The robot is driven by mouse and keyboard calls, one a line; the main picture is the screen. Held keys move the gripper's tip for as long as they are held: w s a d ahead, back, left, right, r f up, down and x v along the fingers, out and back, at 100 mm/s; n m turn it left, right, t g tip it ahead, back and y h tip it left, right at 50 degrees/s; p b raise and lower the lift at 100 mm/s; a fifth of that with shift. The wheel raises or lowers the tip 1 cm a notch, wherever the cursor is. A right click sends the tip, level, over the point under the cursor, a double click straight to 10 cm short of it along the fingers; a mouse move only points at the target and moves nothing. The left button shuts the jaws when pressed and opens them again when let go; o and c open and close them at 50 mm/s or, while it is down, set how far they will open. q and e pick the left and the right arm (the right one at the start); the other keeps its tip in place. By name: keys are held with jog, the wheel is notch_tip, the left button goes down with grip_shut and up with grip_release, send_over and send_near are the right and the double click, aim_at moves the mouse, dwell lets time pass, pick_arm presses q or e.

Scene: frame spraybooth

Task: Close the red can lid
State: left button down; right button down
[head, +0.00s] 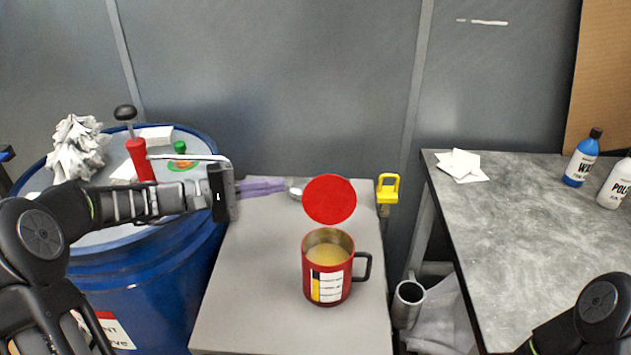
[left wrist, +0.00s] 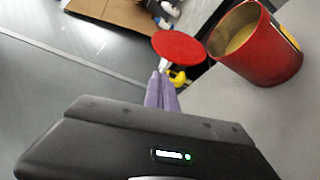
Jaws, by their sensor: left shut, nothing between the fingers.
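The red can (head: 316,287) stands upright on a small grey table, with its black handle on the right and yellowish liquid inside. Its round red lid (head: 329,199) stands open, raised at the back of the rim. In the left wrist view the purple fingers (left wrist: 160,90) point toward the lid (left wrist: 179,48), and the can (left wrist: 265,52) is at upper right. My right arm shows at lower right; its gripper is out of view.
A yellow clamp-like object (head: 388,189) sits at the table's back right edge. A blue drum (head: 150,290) with a crumpled rag, red pump and papers stands at left. A workbench (head: 530,230) with bottles (head: 581,158) is at right. The small table (head: 250,290) is clear left of the can.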

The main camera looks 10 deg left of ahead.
aim_at(316, 180)
pick_arm(q)
jog(key=shift+d, duration=0.1)
jog(key=p+x, duration=0.2)
jog(key=x, duration=0.8)
jog(key=shift+f, duration=0.1)
